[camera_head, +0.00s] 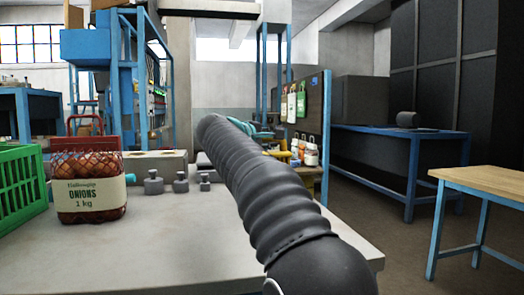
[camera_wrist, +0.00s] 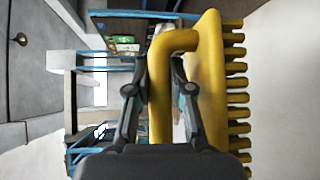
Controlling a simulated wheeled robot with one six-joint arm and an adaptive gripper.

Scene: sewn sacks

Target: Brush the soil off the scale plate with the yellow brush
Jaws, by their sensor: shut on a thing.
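The yellow brush (camera_wrist: 206,75) fills the right half of the wrist view, its row of thick bristles pointing to the right over a pale surface. Its bent handle lies between the fingers of my gripper (camera_wrist: 159,75), which is shut on it. In the head view my dark ribbed arm hides most of the gripper and brush; a bit of yellow shows just right of the arm, but I cannot tell if it is the brush. I cannot make out the scale plate or any soil in either view.
The pale table (camera_head: 190,235) has clear room at its front. On it stand an onion bag (camera_head: 90,200), a green crate (camera_head: 22,185) and grey weights (camera_head: 180,183). A blue-framed bench (camera_head: 400,135) and a wooden-topped table (camera_head: 490,183) are at the right.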

